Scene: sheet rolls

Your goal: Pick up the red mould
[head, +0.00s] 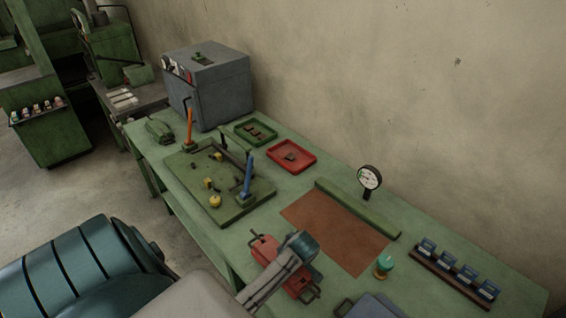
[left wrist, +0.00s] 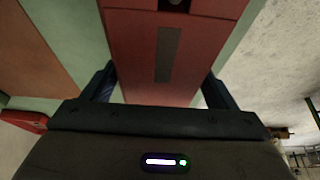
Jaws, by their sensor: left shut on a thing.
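The red mould (head: 265,249) is a boxy block with handles near the front edge of the green bench, left of the brown mat. My left gripper (head: 290,268) is over it from above and hides its middle. In the left wrist view the red mould (left wrist: 165,50), with a dark slot in its top, fills the space between the two dark fingers of my left gripper (left wrist: 157,88), which is shut on it. I cannot tell whether the mould touches the bench. My right gripper is not in view.
The brown mat (head: 335,235) lies flat beside a green bar (head: 355,208) and a dial gauge (head: 370,178). A grey block (head: 375,307) and a green-capped jar (head: 384,265) stand nearby. A red tray (head: 312,157) and a fixture board (head: 200,190) are farther back.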

